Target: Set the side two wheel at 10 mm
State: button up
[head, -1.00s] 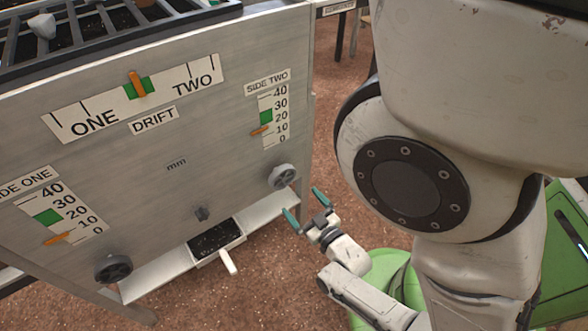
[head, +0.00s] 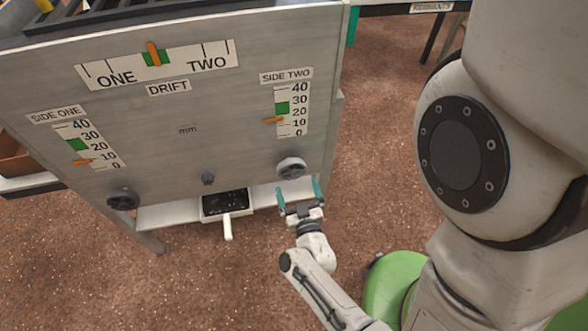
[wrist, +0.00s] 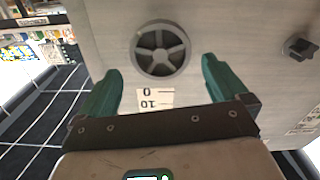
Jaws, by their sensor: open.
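The side two wheel (head: 291,167) is a grey spoked handwheel low on the right of the panel. It also shows in the wrist view (wrist: 160,49), face-on. The side two scale (head: 291,109) is above it, with a green band near 20 to 30. Its orange pointer (head: 274,121) sits close to the 10 mark; I cannot read it exactly. My gripper (head: 299,189) is open and empty, just below and in front of the wheel. In the wrist view its teal fingers (wrist: 160,75) are spread on either side below the wheel, apart from it.
The side one wheel (head: 123,199) and scale (head: 90,146) are at the panel's left. The drift scale (head: 157,63) is at the top. Open floor is to the right.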

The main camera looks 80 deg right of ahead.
aim_at(293, 172)
jog(key=x, duration=0.7)
jog(key=shift+d, duration=0.25)
jog(key=c, duration=0.6)
